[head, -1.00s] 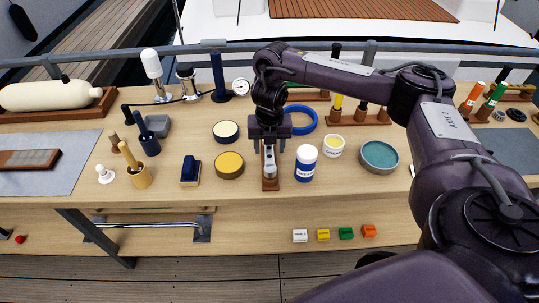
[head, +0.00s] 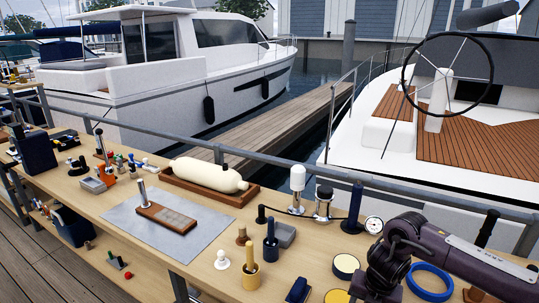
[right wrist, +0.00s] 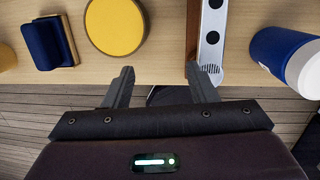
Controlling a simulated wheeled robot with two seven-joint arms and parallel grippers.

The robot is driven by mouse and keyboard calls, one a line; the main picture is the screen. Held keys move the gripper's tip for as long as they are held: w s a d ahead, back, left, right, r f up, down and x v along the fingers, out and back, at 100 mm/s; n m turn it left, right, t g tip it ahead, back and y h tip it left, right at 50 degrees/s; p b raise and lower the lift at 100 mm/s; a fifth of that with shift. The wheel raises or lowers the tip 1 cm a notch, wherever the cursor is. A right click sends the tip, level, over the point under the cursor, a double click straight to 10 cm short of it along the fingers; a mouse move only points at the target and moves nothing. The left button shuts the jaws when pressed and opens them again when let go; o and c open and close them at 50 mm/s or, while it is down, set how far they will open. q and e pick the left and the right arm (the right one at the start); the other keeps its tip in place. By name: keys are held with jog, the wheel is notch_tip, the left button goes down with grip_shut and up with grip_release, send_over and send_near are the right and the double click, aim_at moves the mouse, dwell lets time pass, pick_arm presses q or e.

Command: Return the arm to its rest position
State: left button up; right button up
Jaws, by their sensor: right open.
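My right arm (head: 460,258) enters the head view at the lower right, its wrist bent down over the bench beside the yellow-lidded tin (head: 337,296). Its fingertips are cut off there. In the right wrist view my right gripper (right wrist: 160,88) is open and empty, its fingers apart near the bench's front edge. A wooden block with a metal strip (right wrist: 209,40) lies just beyond the right-hand finger. The yellow-lidded tin (right wrist: 115,25) lies beyond the left-hand finger. My left gripper is not in view.
A blue-and-white jar (right wrist: 287,55) is right of the fingers, and a blue block (right wrist: 50,40) is left. A blue ring (head: 430,282) lies beside my arm. A cream cylinder (head: 208,174) and grey mat (head: 130,226) are farther left. A rail (head: 270,160) runs behind the bench.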

jog(key=s+a+f+t+y, duration=0.1)
jog(key=s+a+f+y, duration=0.15)
jog(key=a, duration=1.05)
jog(key=s+a+r+m+t+y, duration=0.1)
jog(key=s+a+r+m+t, duration=0.15)
jog(key=a+m, duration=0.35)
jog(key=s+a+r+m+t+y, duration=0.2)
jog(key=a+r+m, duration=0.1)
jog(key=a, duration=0.6)
jog(key=s+d+f+m+g+h, duration=0.1)
jog(key=s+d+m+g+h, duration=0.15)
jog(key=s+d+m, duration=0.65)
jog(key=s+d+f+m+g+h, duration=0.1)
jog(key=s+d+m+h, duration=0.2)
jog(key=s+d+m, duration=0.55)
jog(key=w+d+f+m+g, duration=0.1)
jog(key=d+f, duration=0.1)
jog(key=f, duration=1.3)
jog(key=w+d+f+m+g, duration=0.1)
jog(key=f, duration=1.4)
jog(key=s+d+f, duration=0.2)
jog(key=s+f, duration=0.8)
jog(key=s+d+f+b, duration=0.1)
jog(key=s+d+f, duration=0.1)
jog(key=s+f, duration=0.8)
jog(key=shift+s+f+n+g+b, duration=0.2)
jog(key=shift+n+g+b, duration=0.1)
jog(key=shift+n+g, duration=0.1)
